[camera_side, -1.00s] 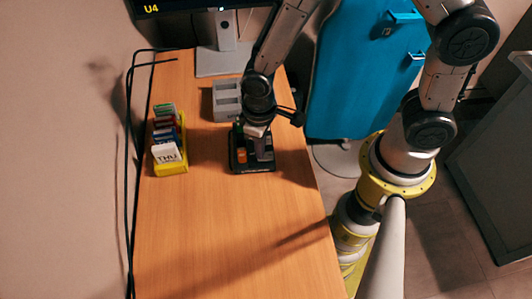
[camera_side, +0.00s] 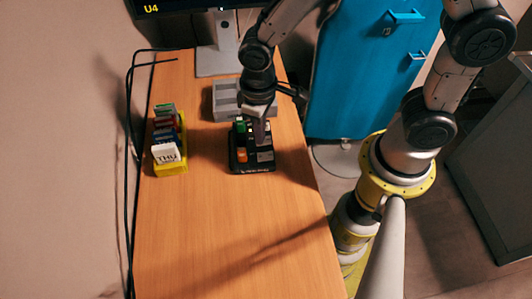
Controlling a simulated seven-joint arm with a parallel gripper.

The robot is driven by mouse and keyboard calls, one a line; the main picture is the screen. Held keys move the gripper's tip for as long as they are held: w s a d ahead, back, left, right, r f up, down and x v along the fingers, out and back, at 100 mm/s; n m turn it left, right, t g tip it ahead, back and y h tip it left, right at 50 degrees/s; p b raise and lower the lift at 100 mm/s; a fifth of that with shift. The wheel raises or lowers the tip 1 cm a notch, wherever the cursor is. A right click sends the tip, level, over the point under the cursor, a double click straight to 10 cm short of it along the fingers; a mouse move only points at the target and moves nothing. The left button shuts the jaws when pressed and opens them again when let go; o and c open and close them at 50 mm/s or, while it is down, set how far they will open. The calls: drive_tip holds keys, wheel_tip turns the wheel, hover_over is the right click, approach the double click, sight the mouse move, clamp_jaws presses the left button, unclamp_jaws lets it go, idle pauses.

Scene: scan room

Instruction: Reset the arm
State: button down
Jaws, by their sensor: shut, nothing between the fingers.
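My gripper (camera_side: 260,133) points down just above the right half of a black tray (camera_side: 251,170) on the wooden table. It is shut with nothing between its fingers. The tray holds small coloured blocks, among them an orange block (camera_side: 242,155), a green block (camera_side: 239,127) and a grey one (camera_side: 265,156). My wrist and fingers hide part of the tray's back right. I cannot tell whether the fingertips touch anything in the tray.
A yellow rack (camera_side: 171,167) with several coloured cartridges and a white "THU" block (camera_side: 166,153) stands at the left. A grey compartment box (camera_side: 226,100) and a monitor stand (camera_side: 217,62) are behind. A blue cabinet (camera_side: 365,90) stands right. The table's front (camera_side: 230,235) is clear.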

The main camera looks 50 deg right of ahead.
drive_tip(key=shift+r, duration=0.5)
drive_tip(key=d+r+m+t, duration=0.1)
drive_tip(key=d+r+t, duration=0.1)
drive_tip(key=d+r, duration=0.35)
drive_tip(key=d+r+m+t, duration=0.2)
drive_tip(key=d+r, duration=0.1)
drive_tip(key=r, duration=0.6)
drive_tip(key=s+d+r, duration=0.1)
drive_tip(key=s+d, duration=0.1)
drive_tip(key=s, duration=0.4)
drive_tip(key=s+d+r+t, duration=0.1)
drive_tip(key=s+d+r, duration=0.1)
drive_tip(key=s, duration=0.4)
drive_tip(key=shift+d+r+t, duration=0.3)
drive_tip(key=shift+d, duration=0.35)
